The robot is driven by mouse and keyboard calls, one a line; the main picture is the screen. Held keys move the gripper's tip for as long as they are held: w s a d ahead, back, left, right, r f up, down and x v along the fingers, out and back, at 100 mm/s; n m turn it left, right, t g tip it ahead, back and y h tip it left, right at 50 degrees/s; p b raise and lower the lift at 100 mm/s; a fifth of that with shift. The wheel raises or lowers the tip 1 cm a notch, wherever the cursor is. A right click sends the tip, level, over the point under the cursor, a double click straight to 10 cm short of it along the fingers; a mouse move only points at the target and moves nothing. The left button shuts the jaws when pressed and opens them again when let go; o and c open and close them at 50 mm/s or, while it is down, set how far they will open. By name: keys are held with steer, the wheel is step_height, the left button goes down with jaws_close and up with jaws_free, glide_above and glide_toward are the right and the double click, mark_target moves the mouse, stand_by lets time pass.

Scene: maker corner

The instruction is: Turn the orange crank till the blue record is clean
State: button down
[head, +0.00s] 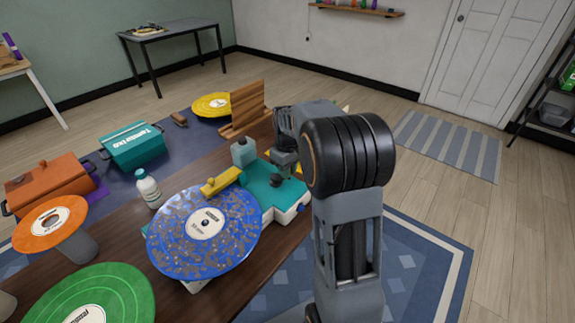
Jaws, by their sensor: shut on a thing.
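The blue record (205,232) lies flat on a teal and white cleaning machine (262,190). Brown specks of dirt cover much of its blue face around the white label. A yellow arm (221,181) reaches over the record's far edge. My gripper (285,163) is at the far right side of the machine, partly hidden by my own arm. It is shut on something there. A small orange-yellow bit, seemingly the crank (299,168), shows beside it; the rest of the crank is hidden.
A white bottle (148,188), orange record (50,223), green record (95,300), orange box (48,182) and teal box (133,146) stand to the left. A wooden rack (247,108) and yellow record (211,105) are behind.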

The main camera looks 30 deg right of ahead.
steer(key=m, duration=0.2)
steer(key=s+a+m+p, duration=0.1)
steer(key=m, duration=0.2)
steer(key=shift+s+a+r+m, duration=0.1)
steer(key=shift+s+m, duration=0.1)
steer(key=shift+m, duration=0.1)
steer(key=m, duration=0.2)
steer(key=a+m+p, duration=0.1)
steer(key=shift+s+m, duration=0.3)
steer(key=m, duration=0.1)
steer(key=a+m, duration=0.1)
steer(key=shift+s+m, duration=0.1)
steer(key=shift+m, duration=0.2)
steer(key=m, duration=0.2)
steer(key=a+m+p, duration=0.1)
steer(key=m, duration=0.1)
steer(key=shift+a, duration=0.2)
steer(key=shift+w+a+m+p, duration=0.2)
steer(key=shift+a+m, duration=0.1)
steer(key=shift+m, duration=0.75)
steer(key=shift+w+a+m+p, duration=0.15)
steer(key=shift+w+a+m, duration=0.1)
steer(key=shift+m, duration=0.8)
steer(key=c, duration=1)
jaws_free()
